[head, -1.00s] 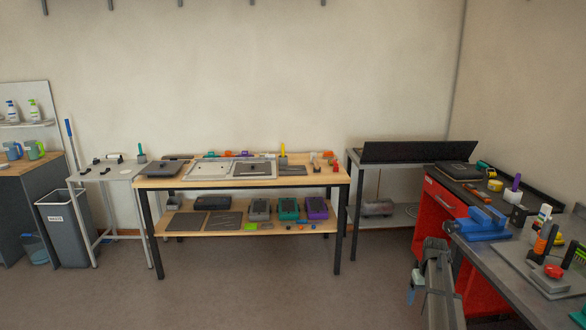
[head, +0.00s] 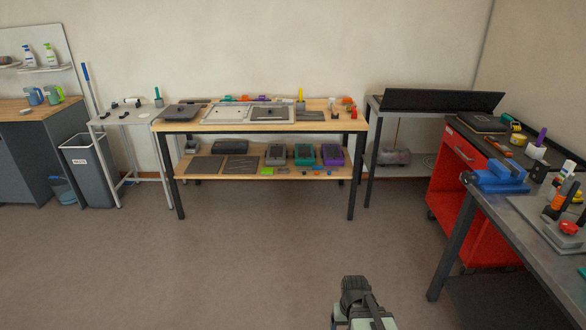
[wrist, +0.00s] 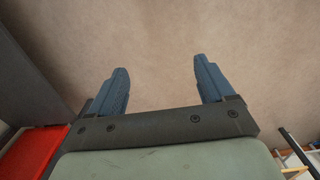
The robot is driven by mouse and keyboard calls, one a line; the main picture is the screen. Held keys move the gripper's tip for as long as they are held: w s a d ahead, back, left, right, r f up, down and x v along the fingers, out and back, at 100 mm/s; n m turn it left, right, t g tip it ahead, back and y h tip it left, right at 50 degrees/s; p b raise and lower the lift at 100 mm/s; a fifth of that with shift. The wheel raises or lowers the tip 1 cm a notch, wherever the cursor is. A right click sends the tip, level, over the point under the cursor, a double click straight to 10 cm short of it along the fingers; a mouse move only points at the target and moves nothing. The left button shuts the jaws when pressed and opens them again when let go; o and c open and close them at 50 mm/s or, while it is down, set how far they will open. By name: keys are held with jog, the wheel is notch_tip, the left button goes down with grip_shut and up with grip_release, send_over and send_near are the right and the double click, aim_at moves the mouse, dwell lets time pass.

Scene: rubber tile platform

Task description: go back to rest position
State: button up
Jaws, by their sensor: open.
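My gripper (wrist: 160,80) is open and empty in the wrist view, its two blue-grey fingers spread apart over bare floor. In the head view part of my arm shows at the bottom, right of centre, over the open floor; the fingers cannot be made out there. Nothing touches the fingers.
A wooden-topped workbench (head: 228,127) with a lower shelf stands ahead. At the right are a red cabinet (head: 462,228) and a metal table (head: 507,212) with a blue vise (head: 500,177). A grey bin (head: 90,165) stands at the left. The floor (head: 230,260) between is clear.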

jog(key=s+f+g, duration=0.3)
jog(key=s+f, duration=0.6)
jog(key=s, duration=0.5)
jog(key=s+f+g, duration=0.3)
jog(key=s+f, duration=0.7)
jog(key=s, duration=0.4)
jog(key=shift+s+f+g, duration=0.15)
jog(key=shift+s+g, duration=0.15)
jog(key=shift+s, duration=0.05)
jog(key=shift+d, duration=0.1)
dwell(1.4)
